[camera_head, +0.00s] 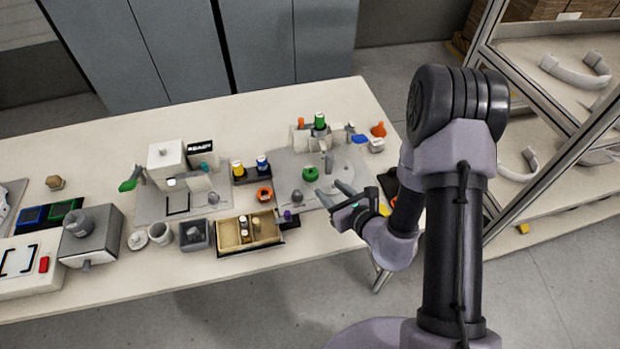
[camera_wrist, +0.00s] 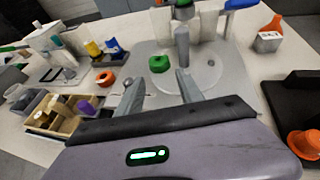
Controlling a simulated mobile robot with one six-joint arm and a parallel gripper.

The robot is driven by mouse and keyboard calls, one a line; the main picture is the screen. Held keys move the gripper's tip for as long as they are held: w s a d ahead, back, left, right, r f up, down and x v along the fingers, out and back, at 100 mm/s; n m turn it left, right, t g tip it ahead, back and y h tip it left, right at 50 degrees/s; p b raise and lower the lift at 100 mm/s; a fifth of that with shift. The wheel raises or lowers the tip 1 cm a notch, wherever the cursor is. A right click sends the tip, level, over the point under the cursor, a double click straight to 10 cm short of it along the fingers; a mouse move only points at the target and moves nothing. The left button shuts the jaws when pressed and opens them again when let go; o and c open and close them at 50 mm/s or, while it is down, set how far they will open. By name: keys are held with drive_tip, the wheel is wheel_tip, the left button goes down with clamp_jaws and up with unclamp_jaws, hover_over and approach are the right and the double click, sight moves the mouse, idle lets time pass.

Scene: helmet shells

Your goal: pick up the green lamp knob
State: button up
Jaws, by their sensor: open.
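A round green knob with a dark centre (camera_head: 310,173) lies on a grey plate (camera_head: 290,160) on the table; it also shows in the wrist view (camera_wrist: 159,64). A second green piece (camera_head: 320,121) sits on top of the grey and white fixture at the back of that plate; I cannot tell for sure which of the two is the lamp knob. My gripper (camera_head: 335,194) is open and empty, with its two fingers pointing toward the knob on the plate. In the wrist view that knob appears beyond and between the fingertips, apart from them.
A grey upright post (camera_wrist: 182,46) stands just right of the knob. A wooden tray (camera_head: 232,246) with small parts and an orange ring (camera_head: 265,194) are to the left. An orange bottle-like piece (camera_head: 379,129) stands at the back right.

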sight(309, 170)
drive_tip(key=b+x, duration=0.1)
drive_tip(key=x, duration=0.5)
drive_tip(key=b+x, duration=0.1)
drive_tip(key=x, duration=0.3)
drive_tip(key=shift+a+r+b, duration=0.1)
drive_tip(key=shift+r+b, duration=0.2)
drive_tip(key=shift+r, duration=0.05)
clamp_jaws()
